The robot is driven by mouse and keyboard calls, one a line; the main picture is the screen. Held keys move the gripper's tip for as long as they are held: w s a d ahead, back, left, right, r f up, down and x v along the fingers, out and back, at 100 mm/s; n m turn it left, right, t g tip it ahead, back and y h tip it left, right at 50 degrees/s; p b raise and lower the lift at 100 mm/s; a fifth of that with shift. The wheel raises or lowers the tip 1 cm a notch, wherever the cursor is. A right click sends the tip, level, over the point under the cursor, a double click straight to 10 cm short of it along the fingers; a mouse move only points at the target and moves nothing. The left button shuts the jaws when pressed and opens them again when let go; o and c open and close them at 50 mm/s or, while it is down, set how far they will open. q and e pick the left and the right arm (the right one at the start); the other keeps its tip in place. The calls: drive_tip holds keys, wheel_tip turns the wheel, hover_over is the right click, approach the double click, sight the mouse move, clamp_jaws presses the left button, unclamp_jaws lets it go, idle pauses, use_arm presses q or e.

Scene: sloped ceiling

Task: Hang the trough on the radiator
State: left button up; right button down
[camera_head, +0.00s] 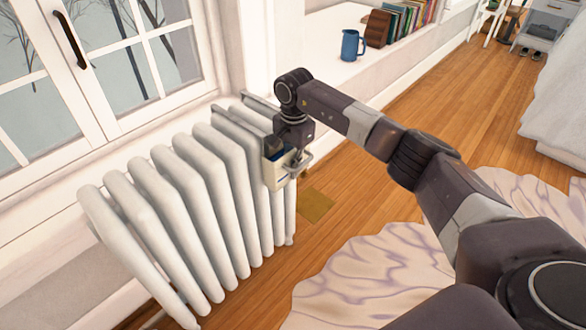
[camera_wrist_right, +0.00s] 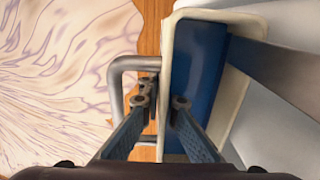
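The trough is a narrow cream box with a blue inside (camera_head: 276,176), at the far right end of the white radiator (camera_head: 172,200). Its grey metal arms (camera_head: 236,126) lie over the radiator's top. In the right wrist view the trough (camera_wrist_right: 199,85) shows its cream rim, blue inside and a grey loop handle (camera_wrist_right: 117,95). My right gripper (camera_head: 294,152) is at the trough's handle side. In the wrist view its fingers (camera_wrist_right: 162,100) straddle the trough's near wall, one beside the handle, one over the blue inside, and look closed on it. My left gripper is out of view.
A window (camera_head: 105,75) stands behind the radiator. A blue mug (camera_head: 352,46) and a row of books (camera_head: 405,20) stand on the ledge beyond. A pale rug (camera_head: 370,270) lies on the wooden floor (camera_head: 440,95).

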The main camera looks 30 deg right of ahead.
idle(0.3)
drive_tip(key=c, duration=2.1)
unclamp_jaws()
wheel_tip(320, 180, up, 12)
drive_tip(key=shift+r, duration=0.1)
